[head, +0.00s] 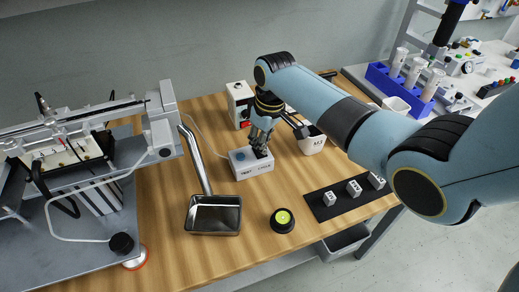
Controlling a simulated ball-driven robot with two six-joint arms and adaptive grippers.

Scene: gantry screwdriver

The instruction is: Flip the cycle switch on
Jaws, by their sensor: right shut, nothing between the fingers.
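A low white and grey switch box (252,165) sits on the wooden table near the middle. Dark lettering is on its front face, too small to read for certain; a cable seems to run from behind it to the back left. My right arm reaches in from the right, and my right gripper (260,145) points down with its shut fingertips at the top of this box. Nothing is held in it. The fingers cover part of the box top, so the switch lever and its position cannot be made out. Whether the fingertips touch it is unclear. My left gripper is not in view.
A white box with a red button (239,101) stands behind. A metal chute ends in a tray (214,213) at front left, near a round green-topped button (283,219). A black mat (346,196) holds numbered blocks.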

